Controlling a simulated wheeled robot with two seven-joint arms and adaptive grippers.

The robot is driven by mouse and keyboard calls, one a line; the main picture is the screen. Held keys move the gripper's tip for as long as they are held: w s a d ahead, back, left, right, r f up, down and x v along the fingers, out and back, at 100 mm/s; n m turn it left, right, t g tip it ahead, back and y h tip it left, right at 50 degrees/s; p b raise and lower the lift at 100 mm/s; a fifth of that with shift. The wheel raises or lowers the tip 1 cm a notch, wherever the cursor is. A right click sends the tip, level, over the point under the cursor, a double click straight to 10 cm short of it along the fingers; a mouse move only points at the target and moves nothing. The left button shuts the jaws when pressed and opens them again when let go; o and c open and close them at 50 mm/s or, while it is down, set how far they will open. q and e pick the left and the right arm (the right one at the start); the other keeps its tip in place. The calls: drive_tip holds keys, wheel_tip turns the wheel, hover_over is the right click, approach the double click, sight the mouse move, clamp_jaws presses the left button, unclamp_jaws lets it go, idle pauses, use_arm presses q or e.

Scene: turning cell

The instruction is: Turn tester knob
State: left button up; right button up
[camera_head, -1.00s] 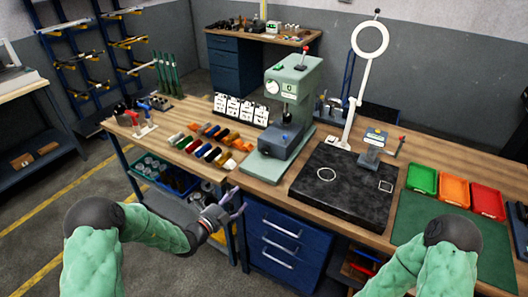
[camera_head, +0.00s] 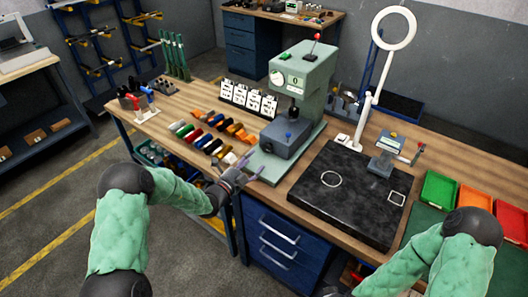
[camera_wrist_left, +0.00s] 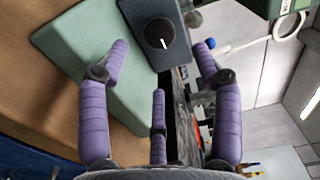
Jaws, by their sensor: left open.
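The tester is a green press-like machine (camera_head: 305,80) with a round gauge, a pale green base and a dark grey box (camera_head: 283,141) at its front. In the left wrist view, the black round knob (camera_wrist_left: 159,33) with a white mark sits on the grey box's face. I cannot make the knob out in the head view. My left gripper (camera_head: 249,167) is open and empty by the base's front edge. In the wrist view its purple fingers point toward the knob, apart from it, with the knob between the two outer fingertips. My right gripper does not show clearly.
Several coloured pieces (camera_head: 212,133) lie left of the tester. A black slab (camera_head: 350,190) with a ring-lamp stand (camera_head: 378,80) is to the right. Blue drawers (camera_head: 280,238) are below the bench edge.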

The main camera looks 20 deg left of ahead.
sight(266, 149)
use_arm(q)
drive_tip(key=b+x, duration=0.1)
drive_tip(key=x, duration=0.6)
drive_tip(key=shift+w+f, duration=0.1)
drive_tip(key=shift+w, duration=0.1)
drive_tip(key=shift+d, duration=0.1)
drive_tip(key=c, duration=1.1)
